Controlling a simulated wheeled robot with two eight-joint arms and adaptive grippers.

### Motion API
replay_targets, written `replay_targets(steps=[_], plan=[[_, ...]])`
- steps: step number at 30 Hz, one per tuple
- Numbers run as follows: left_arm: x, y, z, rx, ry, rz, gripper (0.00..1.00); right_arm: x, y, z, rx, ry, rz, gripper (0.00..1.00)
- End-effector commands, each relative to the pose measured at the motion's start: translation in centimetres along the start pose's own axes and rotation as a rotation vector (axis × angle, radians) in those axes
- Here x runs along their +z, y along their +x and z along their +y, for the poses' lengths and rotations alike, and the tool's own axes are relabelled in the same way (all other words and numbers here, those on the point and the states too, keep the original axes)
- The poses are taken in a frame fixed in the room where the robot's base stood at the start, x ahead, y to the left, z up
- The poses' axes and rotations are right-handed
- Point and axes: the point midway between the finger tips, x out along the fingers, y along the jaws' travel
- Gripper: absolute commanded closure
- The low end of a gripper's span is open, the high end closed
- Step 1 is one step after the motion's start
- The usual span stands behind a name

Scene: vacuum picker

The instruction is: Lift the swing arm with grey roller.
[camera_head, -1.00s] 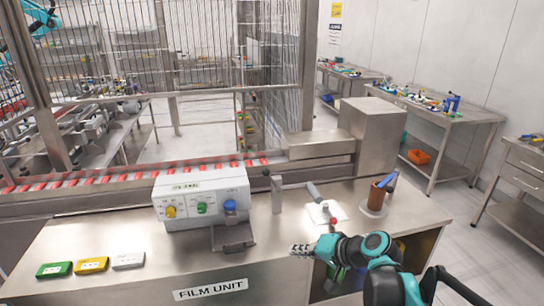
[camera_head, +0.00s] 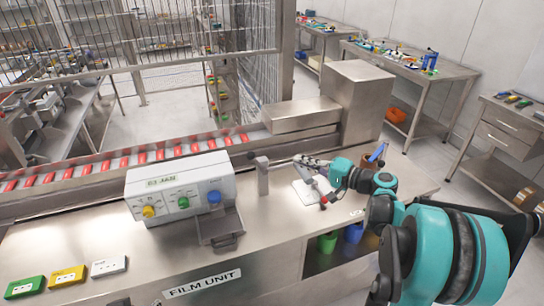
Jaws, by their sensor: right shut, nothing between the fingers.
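The swing arm with grey roller (camera_head: 319,184) is at the middle right of the film unit's steel top. It lies low over a white plate (camera_head: 304,193), with a red end (camera_head: 324,199) towards the front. My right gripper (camera_head: 300,159) is shut and empty. Its arm comes in from the right, and its fingers point left, over the back end of the swing arm, covering part of it. I cannot tell whether they touch it. My left gripper is not in view.
A short steel post (camera_head: 262,178) stands left of the swing arm. Left of that is a white control box (camera_head: 180,188) with knobs. A brown cup (camera_head: 373,164) stands behind my right arm. A conveyor (camera_head: 100,169) with red items runs behind.

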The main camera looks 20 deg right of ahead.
Motion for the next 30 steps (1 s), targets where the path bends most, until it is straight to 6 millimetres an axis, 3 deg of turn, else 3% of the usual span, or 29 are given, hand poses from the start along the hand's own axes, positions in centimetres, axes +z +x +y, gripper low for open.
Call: replay_targets(steps=[5,17,21,30], plan=[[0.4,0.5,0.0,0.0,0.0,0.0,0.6,0.1,2.1,0.2,0.0,0.0,-0.004,1.0],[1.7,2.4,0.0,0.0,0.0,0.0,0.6,0.3,10.4,0.2,0.001,-0.001,-0.004,1.0],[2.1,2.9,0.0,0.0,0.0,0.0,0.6,2.0,11.7,0.2,0.001,0.0,-0.003,1.0],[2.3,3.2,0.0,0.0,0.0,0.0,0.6,2.9,12.7,0.0,0.001,0.0,-0.001,1.0]])
